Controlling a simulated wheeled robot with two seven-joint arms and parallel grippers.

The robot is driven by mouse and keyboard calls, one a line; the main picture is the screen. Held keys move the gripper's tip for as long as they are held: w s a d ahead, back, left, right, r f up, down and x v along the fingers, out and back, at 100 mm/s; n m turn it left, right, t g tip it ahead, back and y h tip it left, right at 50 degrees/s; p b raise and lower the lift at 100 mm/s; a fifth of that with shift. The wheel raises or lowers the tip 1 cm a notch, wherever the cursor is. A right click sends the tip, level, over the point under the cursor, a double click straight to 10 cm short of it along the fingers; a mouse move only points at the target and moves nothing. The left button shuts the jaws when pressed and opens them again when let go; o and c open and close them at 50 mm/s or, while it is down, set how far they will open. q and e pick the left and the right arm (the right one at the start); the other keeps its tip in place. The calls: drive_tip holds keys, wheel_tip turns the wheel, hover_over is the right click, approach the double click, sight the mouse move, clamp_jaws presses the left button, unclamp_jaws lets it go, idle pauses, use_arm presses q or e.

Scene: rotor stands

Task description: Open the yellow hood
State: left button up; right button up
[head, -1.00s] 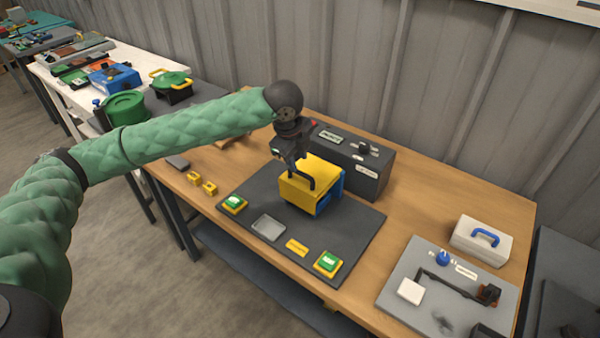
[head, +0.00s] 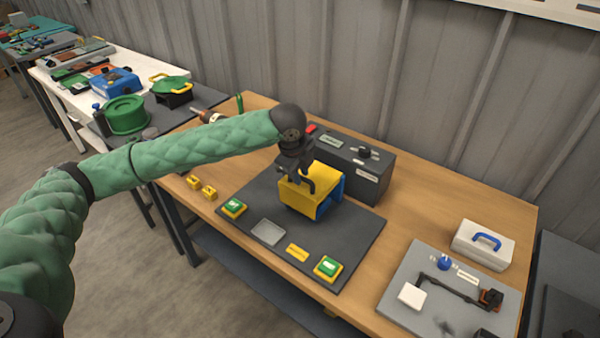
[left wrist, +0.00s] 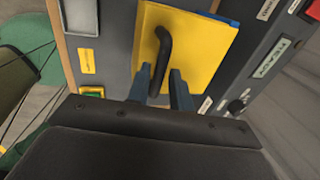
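The yellow hood (head: 296,192) sits on a blue-sided box (head: 331,194) on the dark mat, and looks tilted, with more of the blue side showing. Its black handle (left wrist: 164,48) stands out from the yellow face in the left wrist view. My left gripper (head: 306,184) is at the handle. In the left wrist view its two fingers (left wrist: 160,88) lie on either side of the handle's near end and appear shut on it. The exact contact is partly hidden. My right gripper is not in view.
A dark grey case (head: 365,178) stands right behind the hood. Green buttons (head: 328,267) on yellow bases and a grey tray (head: 267,232) lie on the mat in front. A grey board (head: 405,322) and a white box with a blue handle (head: 482,246) are to the right.

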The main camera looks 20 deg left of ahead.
sight(304, 183)
use_arm(q)
clamp_jaws()
drive_tip(key=shift+r, duration=0.2)
drive_tip(key=shift+w+d+r+p, duration=0.1)
drive_tip(key=shift+w+r+p, duration=0.2)
drive_tip(key=shift+r+p, duration=0.65)
drive_tip(key=shift+w+d+r, duration=0.1)
drive_tip(key=shift+w, duration=0.1)
drive_tip(key=shift+w+d+r+p, duration=0.1)
drive_tip(key=shift+w+r+p, duration=0.15)
drive_tip(key=shift+r+p, duration=0.3)
drive_tip(key=shift+w+d+r+p, duration=0.1)
drive_tip(key=shift+w+r+p, duration=0.2)
drive_tip(key=shift+p, duration=0.3)
drive_tip(key=shift+w+r, duration=0.15)
